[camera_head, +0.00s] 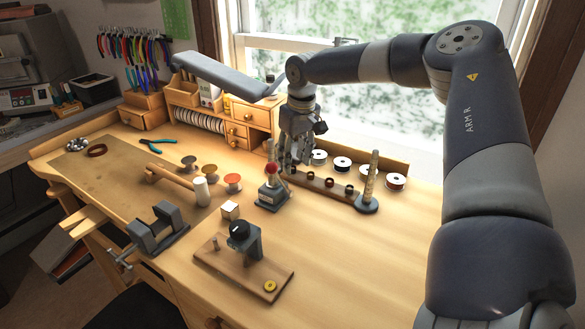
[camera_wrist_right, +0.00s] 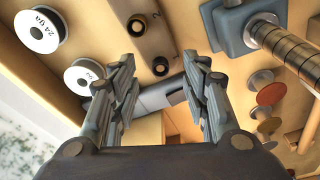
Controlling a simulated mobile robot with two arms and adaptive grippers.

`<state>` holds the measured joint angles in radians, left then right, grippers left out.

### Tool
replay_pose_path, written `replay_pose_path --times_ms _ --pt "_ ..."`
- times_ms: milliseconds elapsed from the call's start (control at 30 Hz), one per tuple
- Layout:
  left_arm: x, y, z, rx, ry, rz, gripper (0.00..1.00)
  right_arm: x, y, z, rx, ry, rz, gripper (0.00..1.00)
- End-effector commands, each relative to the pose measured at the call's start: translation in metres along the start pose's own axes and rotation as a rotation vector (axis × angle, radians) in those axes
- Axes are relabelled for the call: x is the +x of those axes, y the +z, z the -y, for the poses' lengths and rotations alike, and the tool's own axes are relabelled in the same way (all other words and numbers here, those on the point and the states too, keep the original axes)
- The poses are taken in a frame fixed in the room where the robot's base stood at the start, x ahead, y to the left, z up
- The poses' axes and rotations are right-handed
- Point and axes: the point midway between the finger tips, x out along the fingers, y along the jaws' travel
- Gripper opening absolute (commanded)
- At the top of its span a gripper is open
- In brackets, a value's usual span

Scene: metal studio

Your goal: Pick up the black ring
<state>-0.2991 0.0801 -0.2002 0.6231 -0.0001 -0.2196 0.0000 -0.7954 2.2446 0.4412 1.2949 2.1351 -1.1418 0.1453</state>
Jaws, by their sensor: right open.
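My right gripper (camera_head: 298,158) points down just left of the wooden ring rack (camera_head: 322,184), at its left end. In the right wrist view the right gripper (camera_wrist_right: 158,98) is open, with nothing between its fingers. Several small dark rings sit along the rack. Two show in the right wrist view: a dark ring (camera_wrist_right: 160,66) just beyond the fingertips and another dark ring (camera_wrist_right: 136,26) farther away. Which one is the black ring I cannot tell for sure. My left gripper is not in view.
White wire spools (camera_head: 342,163) stand behind the rack. A grey bar (camera_head: 225,78) hangs above the drawers. The right bench top is clear.

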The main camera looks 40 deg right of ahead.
Motion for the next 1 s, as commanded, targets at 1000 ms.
replay_pose_path --times_ms 1000 --pt "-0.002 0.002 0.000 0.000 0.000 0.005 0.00 0.017 -0.001 0.001 0.000 -0.001 -0.001 0.06"
